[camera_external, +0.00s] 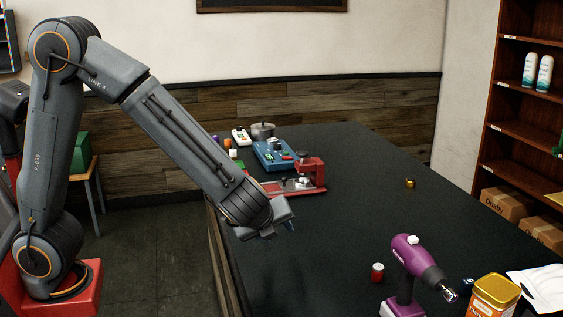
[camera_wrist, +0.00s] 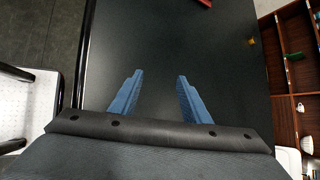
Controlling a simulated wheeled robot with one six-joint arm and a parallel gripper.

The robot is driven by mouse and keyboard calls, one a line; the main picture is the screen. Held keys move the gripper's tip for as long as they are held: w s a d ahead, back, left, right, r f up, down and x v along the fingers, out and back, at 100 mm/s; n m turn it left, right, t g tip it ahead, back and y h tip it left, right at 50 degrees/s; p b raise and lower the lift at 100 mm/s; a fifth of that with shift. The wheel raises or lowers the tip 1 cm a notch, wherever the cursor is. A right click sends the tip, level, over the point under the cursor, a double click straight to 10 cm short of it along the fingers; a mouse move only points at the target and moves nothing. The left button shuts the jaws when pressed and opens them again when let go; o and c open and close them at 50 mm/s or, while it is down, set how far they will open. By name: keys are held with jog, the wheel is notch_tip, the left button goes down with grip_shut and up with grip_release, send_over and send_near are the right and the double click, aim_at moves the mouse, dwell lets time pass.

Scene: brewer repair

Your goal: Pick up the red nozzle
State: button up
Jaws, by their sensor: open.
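My gripper (camera_external: 286,224) hangs over the near left part of the dark table (camera_external: 345,215). In the wrist view its two blue fingers (camera_wrist: 159,76) are spread apart, with only bare table top between them. No part is clearly recognisable as the red nozzle. A small red cylinder with a pale top (camera_external: 377,272) stands on the table, right of and nearer than my gripper, apart from it. A red device (camera_external: 309,170) on a red base stands farther back. Small red and orange items at the far left end are too small to tell.
A purple drill (camera_external: 418,262) and a yellow-lidded tin (camera_external: 494,292) stand at the front right. A blue device (camera_external: 272,154) and a metal pot (camera_external: 262,131) are at the back. A small brass piece (camera_external: 410,183) lies at right. The table's middle is clear.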

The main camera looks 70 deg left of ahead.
jog(key=w+d+m+t, duration=0.3)
jog(key=w+d+m, duration=0.25)
jog(key=w, duration=0.25)
jog(key=m+t+h, duration=0.3)
jog(key=m+t, duration=0.1)
jog(key=m, duration=0.5)
send_near(375, 271)
jog(key=x, duration=0.3)
jog(key=shift+w+a+r+n+b, duration=0.15)
jog(key=shift+r+n+b, duration=0.1)
jog(key=shift+b, duration=0.15)
jog(key=shift+w+a+f+y, duration=0.1)
jog(key=shift+f+y, duration=0.2)
jog(key=shift+f, duration=0.35)
jog(key=shift+d+p+x, duration=0.2)
jog(key=shift+p+x, duration=1.05)
jog(key=shift+x, duration=2.45)
jog(key=shift+w+r, duration=0.1)
jog(key=shift+c, duration=0.3)
grip_shut()
